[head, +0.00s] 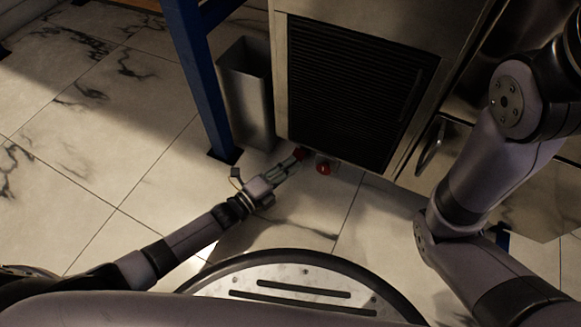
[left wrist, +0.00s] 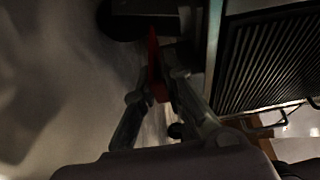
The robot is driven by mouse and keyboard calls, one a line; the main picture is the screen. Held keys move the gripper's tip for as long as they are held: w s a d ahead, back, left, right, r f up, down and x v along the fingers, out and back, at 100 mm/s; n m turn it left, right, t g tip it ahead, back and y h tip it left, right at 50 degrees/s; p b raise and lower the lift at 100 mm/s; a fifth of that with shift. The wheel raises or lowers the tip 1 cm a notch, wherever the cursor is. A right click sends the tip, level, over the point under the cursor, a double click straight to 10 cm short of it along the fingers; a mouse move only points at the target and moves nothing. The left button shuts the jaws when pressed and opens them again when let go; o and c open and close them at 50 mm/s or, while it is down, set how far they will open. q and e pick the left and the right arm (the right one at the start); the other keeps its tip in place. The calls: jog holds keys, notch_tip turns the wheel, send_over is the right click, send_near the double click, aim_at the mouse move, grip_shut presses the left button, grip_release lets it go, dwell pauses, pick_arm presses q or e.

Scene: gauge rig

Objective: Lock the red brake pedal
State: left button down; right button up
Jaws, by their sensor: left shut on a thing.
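A red pedal (head: 299,153) sits low by the front bottom edge of the metal cabinet. My left gripper (head: 288,166) reaches down to it from the left and is shut on it. In the left wrist view the red pedal (left wrist: 153,58) shows as a narrow upright strip between the two fingers of the left gripper (left wrist: 157,90). That view is dark, and the fingers hide part of the pedal. My right arm shows at the right of the head view, but its gripper is out of view.
The metal cabinet (head: 281,95) has a black louvred panel (head: 355,90). A second red part (head: 323,168) sits just right of the pedal. A grey metal bin (head: 247,95) and a blue post (head: 199,75) stand left. The marble floor (head: 100,130) is open at left.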

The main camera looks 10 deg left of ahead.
pick_arm(q)
jog(key=shift+f+t+b, duration=0.4)
jog(key=shift+f+b, duration=0.3)
jog(key=shift+b, duration=0.3)
jog(key=shift+h+b, duration=0.3)
jog(key=shift+b, duration=0.05)
jog(key=shift+r, duration=0.1)
jog(key=c, duration=1.8)
grip_release()
jog(key=shift+r, duration=0.1)
jog(key=shift+r, duration=0.1)
